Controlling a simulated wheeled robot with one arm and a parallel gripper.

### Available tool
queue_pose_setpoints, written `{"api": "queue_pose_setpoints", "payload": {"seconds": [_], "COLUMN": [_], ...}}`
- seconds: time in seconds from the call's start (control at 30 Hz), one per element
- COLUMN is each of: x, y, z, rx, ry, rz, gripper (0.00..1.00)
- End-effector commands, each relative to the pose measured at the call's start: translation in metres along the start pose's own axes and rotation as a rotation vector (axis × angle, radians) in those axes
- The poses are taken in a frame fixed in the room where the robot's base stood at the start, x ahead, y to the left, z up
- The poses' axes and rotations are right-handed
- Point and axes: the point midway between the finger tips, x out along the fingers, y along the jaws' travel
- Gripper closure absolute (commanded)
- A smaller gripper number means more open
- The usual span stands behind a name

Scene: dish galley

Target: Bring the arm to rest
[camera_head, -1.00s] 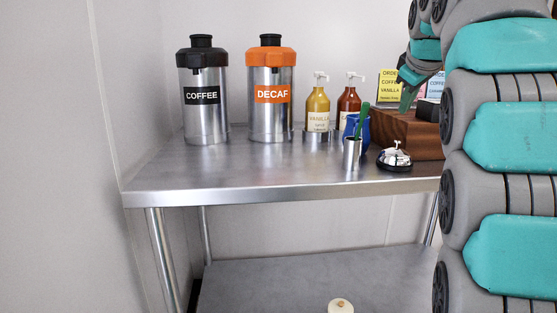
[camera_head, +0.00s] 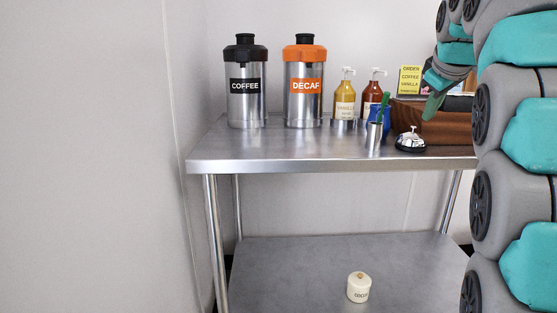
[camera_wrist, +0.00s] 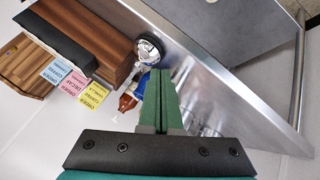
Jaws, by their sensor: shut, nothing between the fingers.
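My gripper (camera_wrist: 160,100) is shut and empty, its two green fingers together in the wrist view. In the head view my gripper (camera_head: 432,107) hangs at the right, in front of the wooden box. My grey and teal arm fills the right side of the head view and hides part of the table there. In the wrist view the fingertips overlap the picture of the blue cup and bell area; I cannot tell the gap from them.
A steel table (camera_head: 300,146) holds a coffee urn (camera_head: 246,105), a decaf urn (camera_head: 304,105), syrup bottles (camera_head: 345,100), a steel cup (camera_head: 374,137), a bell (camera_head: 410,140) and a wooden box (camera_head: 455,128). A small lidded jar (camera_head: 358,288) stands on the lower shelf (camera_head: 290,265).

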Motion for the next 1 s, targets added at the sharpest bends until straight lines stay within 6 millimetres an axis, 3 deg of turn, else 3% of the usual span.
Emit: {"api": "queue_pose_setpoints", "payload": {"seconds": [0.27,0.47,0.77,1.0], "x": [0.011,0.021,0.036,0.037], "y": [-0.033,-0.076,-0.181,-0.271], "z": [0.019,0.046,0.123,0.202], "rx": [0.064,0.135,0.272,0.35], "ry": [-0.049,-0.115,-0.29,-0.458], "rz": [-0.062,-0.132,-0.265,-0.347], "gripper": [1.0,1.0,1.0,1.0]}}
